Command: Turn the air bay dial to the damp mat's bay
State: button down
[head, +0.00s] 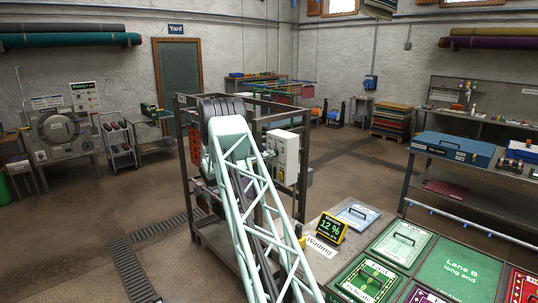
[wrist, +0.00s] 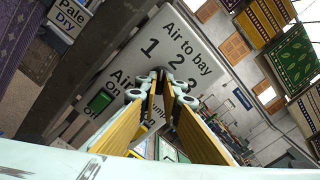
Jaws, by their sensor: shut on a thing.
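The white air panel (wrist: 205,60) fills the upper middle of the wrist view, tilted, with "Air to bay" and the numbers 1, 2, 3. My gripper (wrist: 161,78) reaches the panel just below these numbers, its yellow-faced fingers converging at the tips. It is shut on the air bay dial, which the fingertips mostly hide, so I cannot tell which number it points to. In the head view the panel (head: 286,155) shows on the rack, right of my arm; the gripper is hidden there. A sign (wrist: 70,18) at the wrist view's upper left reads "Pale Dry". I cannot make out which mat is damp.
A green switch (wrist: 99,102) sits on the panel's lower part, left of my fingers. Patterned mats, one yellow (wrist: 264,20) and one green (wrist: 291,62), hang at the right. In the head view, a "12 %" display (head: 331,228) stands on the bench beside my arm.

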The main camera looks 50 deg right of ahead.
jog(key=shift+n+p, duration=0.45)
jog(key=shift+n, duration=0.75)
jog(key=c, duration=2.8)
grip_release()
jog(key=shift+a, duration=0.1)
jog(key=shift+v, duration=5.9)
jog(key=shift+a+r, duration=0.1)
